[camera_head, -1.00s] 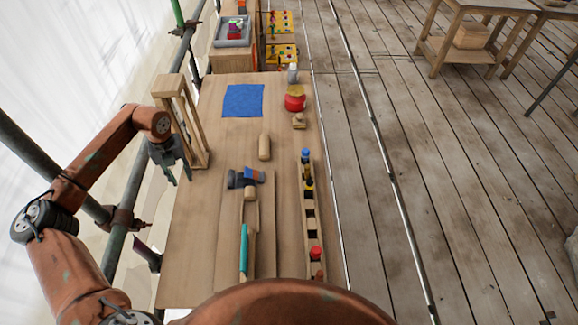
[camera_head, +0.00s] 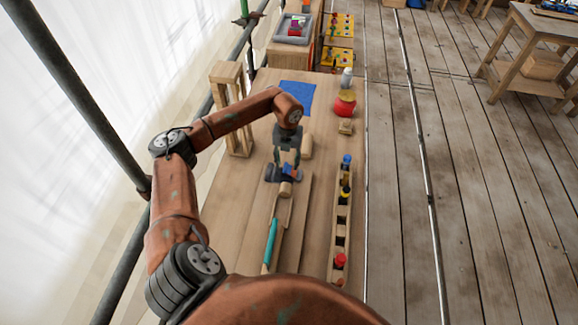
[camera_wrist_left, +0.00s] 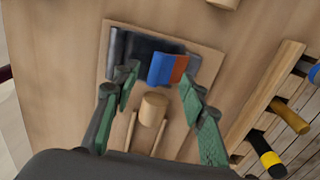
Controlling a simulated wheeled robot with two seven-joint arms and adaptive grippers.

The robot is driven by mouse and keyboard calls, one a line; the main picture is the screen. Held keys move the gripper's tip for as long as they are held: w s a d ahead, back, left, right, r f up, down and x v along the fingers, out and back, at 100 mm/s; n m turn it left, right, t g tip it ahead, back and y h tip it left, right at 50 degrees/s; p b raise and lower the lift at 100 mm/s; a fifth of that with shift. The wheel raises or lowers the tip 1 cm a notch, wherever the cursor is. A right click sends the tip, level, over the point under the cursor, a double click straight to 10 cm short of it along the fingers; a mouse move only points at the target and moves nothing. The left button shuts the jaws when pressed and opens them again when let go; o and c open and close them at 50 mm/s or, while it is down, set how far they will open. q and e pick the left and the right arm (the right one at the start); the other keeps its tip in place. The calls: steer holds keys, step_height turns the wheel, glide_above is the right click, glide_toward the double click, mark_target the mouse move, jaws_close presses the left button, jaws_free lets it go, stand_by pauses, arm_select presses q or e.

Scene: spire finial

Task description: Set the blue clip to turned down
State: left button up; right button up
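The blue clip (camera_wrist_left: 160,68) shows in the left wrist view as a blue piece beside a reddish-brown strip, at a dark grey block on a wooden board (camera_wrist_left: 205,60). I cannot tell clearly whether it is turned up or down. In the head view the dark block (camera_head: 270,174) is partly hidden under my left gripper (camera_head: 287,165). In the left wrist view my left gripper (camera_wrist_left: 158,92) is open, its green-padded fingers to either side of the clip and nearer the camera, with nothing between them. My right gripper is not in view.
A round wooden peg (camera_wrist_left: 153,107) stands just in front of the block. A teal-handled tool (camera_head: 270,243) lies nearer me. To the right is a wooden rack (camera_head: 341,225) with coloured-topped pieces. A wooden frame (camera_head: 230,85) stands at the back left; a blue cloth (camera_head: 297,97) lies behind.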

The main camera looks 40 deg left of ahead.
mark_target(290, 170)
arm_select(q)
steer(key=shift+f, duration=1.25)
steer(key=shift+c, duration=0.6)
